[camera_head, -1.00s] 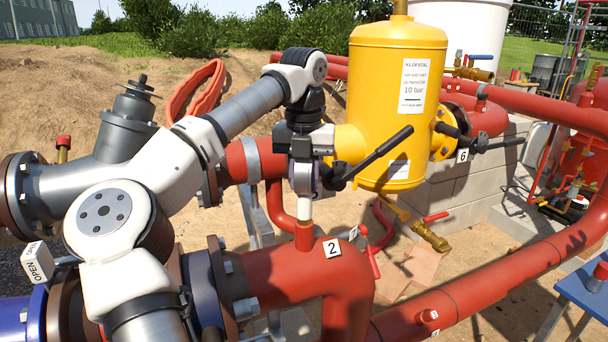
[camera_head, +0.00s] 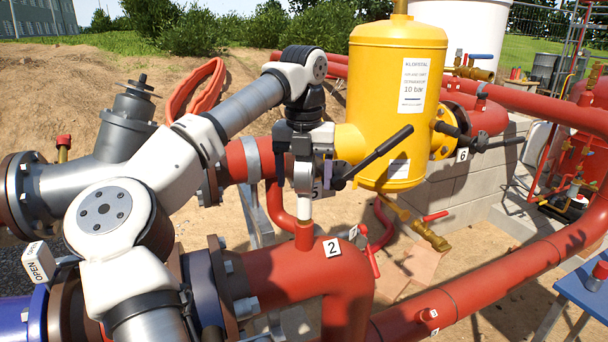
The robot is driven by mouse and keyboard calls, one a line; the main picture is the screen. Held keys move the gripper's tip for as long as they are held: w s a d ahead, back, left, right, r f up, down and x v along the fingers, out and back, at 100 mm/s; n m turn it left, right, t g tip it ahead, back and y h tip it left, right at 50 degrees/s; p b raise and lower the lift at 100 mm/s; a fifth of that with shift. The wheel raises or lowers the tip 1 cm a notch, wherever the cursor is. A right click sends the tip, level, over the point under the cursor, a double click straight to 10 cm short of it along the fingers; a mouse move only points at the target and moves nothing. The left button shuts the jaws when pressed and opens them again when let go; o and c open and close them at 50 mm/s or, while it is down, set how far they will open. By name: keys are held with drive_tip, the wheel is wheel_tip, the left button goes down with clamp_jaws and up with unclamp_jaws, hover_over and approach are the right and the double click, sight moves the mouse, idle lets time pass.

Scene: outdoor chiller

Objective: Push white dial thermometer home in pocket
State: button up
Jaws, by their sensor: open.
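The white dial thermometer (camera_head: 304,208) stands upright in the red pocket (camera_head: 304,236), a short stub on top of the red pipe marked 2. Its white lower part shows just above the stub's rim; how deep it sits I cannot tell. A grey rounded part above it, perhaps the dial seen edge-on, is mostly covered by my gripper. My gripper (camera_head: 303,172) points down from above, open, with its fingers around the top of the thermometer. The dark left finger stands a little apart from it; the right side is hard to make out.
A yellow vessel (camera_head: 397,110) stands close behind and right of my gripper, with a black lever (camera_head: 380,154) reaching toward it. A small red-handled valve (camera_head: 369,256) sits right of the pocket. A blue table (camera_head: 585,290) is at the right edge.

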wheel_tip(320, 180, up, 7)
drive_tip(key=p, duration=0.6)
drive_tip(key=shift+s, duration=0.1)
drive_tip(key=shift+f, duration=0.1)
